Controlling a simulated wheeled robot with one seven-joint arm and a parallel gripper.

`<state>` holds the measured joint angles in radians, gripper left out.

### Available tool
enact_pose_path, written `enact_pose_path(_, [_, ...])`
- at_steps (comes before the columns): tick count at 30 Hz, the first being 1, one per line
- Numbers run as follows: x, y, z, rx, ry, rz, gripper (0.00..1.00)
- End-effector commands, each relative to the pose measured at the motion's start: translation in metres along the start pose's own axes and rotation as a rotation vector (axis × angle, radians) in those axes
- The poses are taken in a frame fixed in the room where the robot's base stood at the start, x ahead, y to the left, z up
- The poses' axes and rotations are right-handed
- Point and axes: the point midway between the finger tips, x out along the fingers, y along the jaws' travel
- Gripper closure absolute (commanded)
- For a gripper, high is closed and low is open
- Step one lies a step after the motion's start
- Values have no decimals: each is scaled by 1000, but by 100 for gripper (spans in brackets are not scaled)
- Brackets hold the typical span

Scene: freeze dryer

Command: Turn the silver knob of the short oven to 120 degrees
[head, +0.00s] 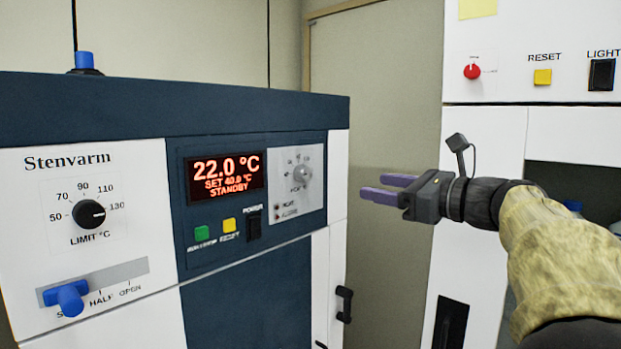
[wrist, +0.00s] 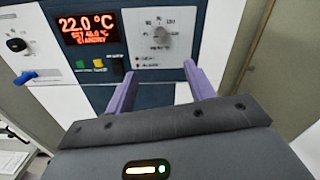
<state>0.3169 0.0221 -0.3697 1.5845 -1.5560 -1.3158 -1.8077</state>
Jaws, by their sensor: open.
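The short oven (head: 250,280) is white and dark blue, with a red display (head: 224,175) reading 22.0 °C, SET 40.0 °C, STANDBY. The silver knob (head: 302,174) sits on a light grey dial plate right of the display. It also shows in the wrist view (wrist: 160,35), beyond the fingers and near the top. The dial marks are too small to read exactly. My gripper (head: 383,188) has purple fingers, is open and empty, and is right of the knob, apart from it. Its fingers show in the wrist view (wrist: 162,85) pointing towards the panel.
A black LIMIT knob (head: 89,214) and a blue slide lever (head: 68,297) are on the oven's left. Green (head: 202,233) and yellow (head: 229,225) buttons and a black POWER switch (head: 253,224) lie below the display. A taller white unit (head: 540,60) stands at right. Space between gripper and dial looks clear.

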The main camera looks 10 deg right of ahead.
Motion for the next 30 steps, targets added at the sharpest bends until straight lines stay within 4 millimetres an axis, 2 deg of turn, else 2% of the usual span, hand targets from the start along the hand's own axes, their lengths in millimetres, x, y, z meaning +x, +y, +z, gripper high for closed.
enact_pose_path(5, [2, 0, 0, 3, -1, 0, 46])
enact_pose_path(11, [18, 0, 1, 6, -1, 3, 46])
enact_pose_path(30, [129, 0, 3, 7, -1, 1, 46])
